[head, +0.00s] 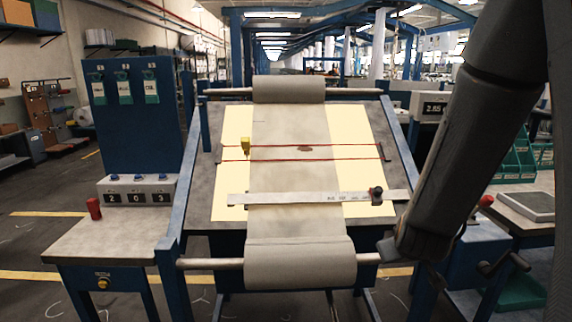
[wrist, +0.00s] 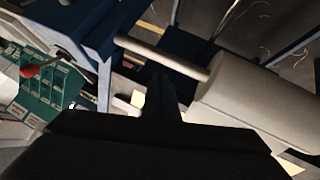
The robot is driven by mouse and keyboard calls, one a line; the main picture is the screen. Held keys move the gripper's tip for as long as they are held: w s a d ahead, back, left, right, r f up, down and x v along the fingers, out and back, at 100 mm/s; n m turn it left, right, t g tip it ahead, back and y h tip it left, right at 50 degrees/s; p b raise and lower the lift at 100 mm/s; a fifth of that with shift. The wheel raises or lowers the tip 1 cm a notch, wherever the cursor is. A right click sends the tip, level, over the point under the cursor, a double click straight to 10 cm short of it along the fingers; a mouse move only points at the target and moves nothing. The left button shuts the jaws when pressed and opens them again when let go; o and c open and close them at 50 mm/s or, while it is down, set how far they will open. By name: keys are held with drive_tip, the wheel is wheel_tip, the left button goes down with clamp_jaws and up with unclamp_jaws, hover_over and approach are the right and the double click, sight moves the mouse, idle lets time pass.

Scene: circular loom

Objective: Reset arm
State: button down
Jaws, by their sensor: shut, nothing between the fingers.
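My arm reaches down from the upper right of the head view, and its lower end is beside the right end of the lower roller bar. My gripper (wrist: 163,82) shows in the wrist view as a dark, narrow shape with its fingers together and nothing held. In the head view the arm's end is dark and the fingertips are hard to make out. The fabric roll (head: 300,262) on the lower roller is left of my arm. In the wrist view the same pale roll (wrist: 262,108) and its bar (wrist: 160,56) lie beyond my gripper.
A left bench (head: 90,240) holds a counter box (head: 138,190) and red cylinder (head: 94,208). Green bins (head: 515,160) and a scale (head: 525,206) stand right.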

drive_tip(key=s+a+f+g+y+b, duration=0.1)
drive_tip(key=s+a+g, duration=0.3)
drive_tip(key=s, duration=0.5)
drive_tip(key=s+a+f+m+g+y+b, duration=0.1)
drive_tip(key=s+a+f+g+y+b, duration=0.1)
drive_tip(key=s, duration=0.6)
drive_tip(key=a+f+g+b, duration=0.1)
drive_tip(key=a+f+g, duration=0.1)
drive_tip(key=a, duration=0.1)
drive_tip(key=shift+s+a+m, duration=0.3)
drive_tip(key=shift+s, duration=0.05)
drive_tip(key=shift+f, duration=0.1)
